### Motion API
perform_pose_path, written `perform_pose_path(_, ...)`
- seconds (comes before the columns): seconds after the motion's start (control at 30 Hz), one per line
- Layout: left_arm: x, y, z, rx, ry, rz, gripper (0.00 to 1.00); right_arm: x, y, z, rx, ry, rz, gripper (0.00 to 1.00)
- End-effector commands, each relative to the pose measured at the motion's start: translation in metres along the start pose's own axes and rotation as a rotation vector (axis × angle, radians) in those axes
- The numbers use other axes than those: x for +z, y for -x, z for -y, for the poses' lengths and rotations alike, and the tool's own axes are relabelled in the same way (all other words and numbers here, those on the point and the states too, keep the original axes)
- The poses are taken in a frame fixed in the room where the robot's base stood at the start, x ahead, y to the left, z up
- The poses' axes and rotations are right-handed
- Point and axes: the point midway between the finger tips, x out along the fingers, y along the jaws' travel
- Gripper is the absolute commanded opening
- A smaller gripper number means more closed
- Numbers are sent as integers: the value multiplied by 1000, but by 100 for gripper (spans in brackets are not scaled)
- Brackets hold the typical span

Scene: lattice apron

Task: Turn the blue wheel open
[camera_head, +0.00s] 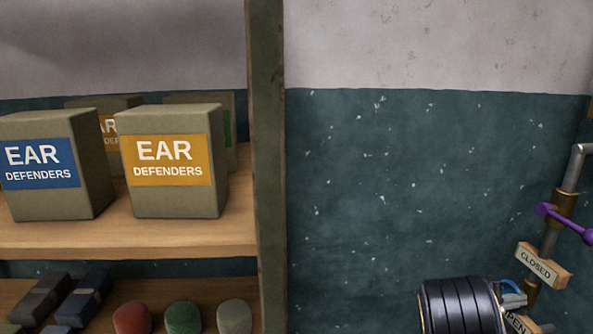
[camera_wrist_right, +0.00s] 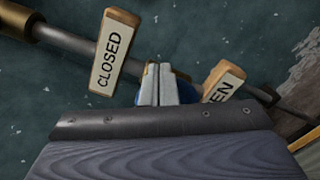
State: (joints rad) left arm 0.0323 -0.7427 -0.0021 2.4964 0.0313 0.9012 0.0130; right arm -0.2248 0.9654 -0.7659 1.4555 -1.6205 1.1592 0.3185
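The blue wheel (camera_head: 511,285) is mostly hidden behind my right wrist at the lower right of the head view. In the right wrist view, parts of the blue wheel (camera_wrist_right: 181,86) show on both sides of the fingers. My right gripper (camera_head: 514,298) is at the wheel. In the wrist view its two pale fingers (camera_wrist_right: 158,72) are close together over the wheel and appear shut on it; the contact itself is hidden. A CLOSED sign (camera_head: 543,265) and a partly hidden OPEN sign (camera_head: 518,323) flank the wheel. My left gripper is not in view.
A pipe (camera_head: 549,241) with brass fittings runs up the wall at right, with a purple handle (camera_head: 570,223) above the CLOSED sign. A wooden shelf (camera_head: 150,240) with ear-defender boxes (camera_head: 165,160) and a post (camera_head: 267,170) stands left. The wall between is clear.

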Motion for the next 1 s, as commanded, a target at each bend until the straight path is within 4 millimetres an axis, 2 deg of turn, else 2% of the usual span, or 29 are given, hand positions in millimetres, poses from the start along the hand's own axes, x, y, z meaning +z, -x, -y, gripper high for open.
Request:
perform_pose_path(0.5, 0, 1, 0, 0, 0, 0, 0, -4, 0, -15, 2, 0, -2, 0)
perform_pose_path(1.0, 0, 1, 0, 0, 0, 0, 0, -6, 1, -18, 0, 1, -5, 0)
